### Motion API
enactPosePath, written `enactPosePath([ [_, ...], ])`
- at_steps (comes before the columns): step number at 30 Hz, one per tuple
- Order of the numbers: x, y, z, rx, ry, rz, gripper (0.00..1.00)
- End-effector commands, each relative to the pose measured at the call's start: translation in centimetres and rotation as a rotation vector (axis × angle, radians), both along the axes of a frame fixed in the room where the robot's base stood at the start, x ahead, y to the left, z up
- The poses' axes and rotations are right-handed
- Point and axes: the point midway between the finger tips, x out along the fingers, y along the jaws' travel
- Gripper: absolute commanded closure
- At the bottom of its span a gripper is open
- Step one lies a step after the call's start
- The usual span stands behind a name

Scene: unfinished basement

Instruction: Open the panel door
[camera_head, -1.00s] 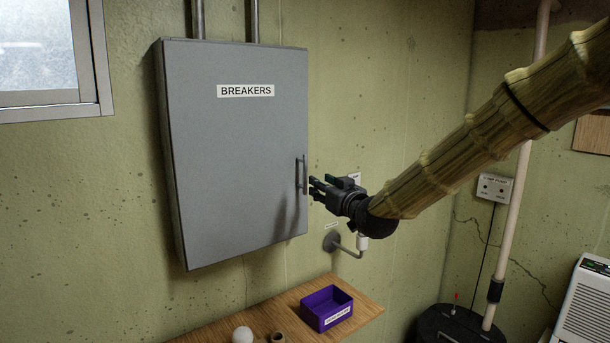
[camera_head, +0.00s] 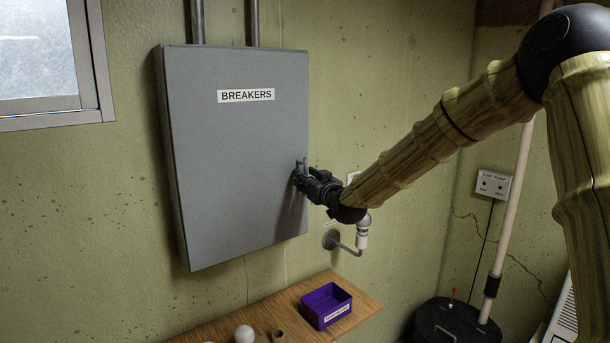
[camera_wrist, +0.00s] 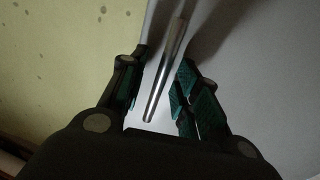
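The grey panel door (camera_head: 235,150) labelled BREAKERS is shut on its wall-mounted box. Its metal handle (camera_head: 305,166) is at the door's right edge, its lower part hidden by my gripper in the head view. My gripper (camera_head: 299,179) is at the handle. In the wrist view the handle bar (camera_wrist: 165,75) runs between the two open fingers (camera_wrist: 155,90), with a gap visible on both sides. The fingers have green pads and are not closed on the bar.
A wooden shelf (camera_head: 362,308) below holds a purple bin (camera_head: 322,318), a white ball (camera_head: 244,334) and a small brown ring (camera_head: 279,336).

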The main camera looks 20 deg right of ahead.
Motion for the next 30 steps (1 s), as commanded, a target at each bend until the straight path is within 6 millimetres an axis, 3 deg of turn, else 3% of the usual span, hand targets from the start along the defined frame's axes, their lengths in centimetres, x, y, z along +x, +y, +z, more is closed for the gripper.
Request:
enactPosePath([
  [14,0.84,0.15,-0.02,0.0,0.0,0.0,0.68],
  [19,0.83,0.14,-0.02,0.0,0.0,0.0,0.99],
  [30,0.89,0.29,-0.03,0.0,-0.001,-0.002,1.0],
])
